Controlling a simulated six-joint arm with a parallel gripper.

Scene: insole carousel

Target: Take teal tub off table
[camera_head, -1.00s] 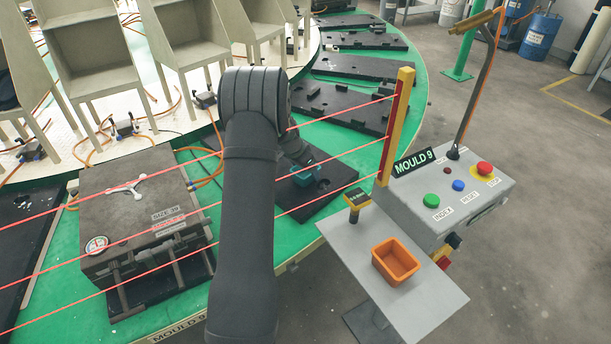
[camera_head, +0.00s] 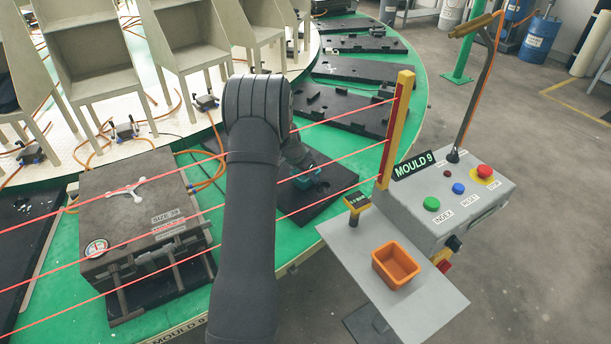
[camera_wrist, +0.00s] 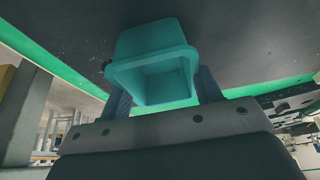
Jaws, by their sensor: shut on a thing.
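The teal tub (camera_wrist: 152,73) sits between the two fingers of my gripper (camera_wrist: 160,92) in the wrist view, its open mouth facing the camera. My gripper is shut on it, with one finger at each side. In the head view the tub (camera_head: 306,177) shows small at the end of my arm, over a black plate (camera_head: 325,193) on the green carousel table (camera_head: 288,237). My arm hides part of the tub and the fingers there. I cannot tell whether the tub touches the plate.
Red light beams cross the space around my arm, ending at a yellow post (camera_head: 398,130). A closed mould (camera_head: 140,215) stands left of my arm. At right are an orange bin (camera_head: 396,265) on a grey shelf (camera_head: 425,303) and a control box (camera_head: 450,205).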

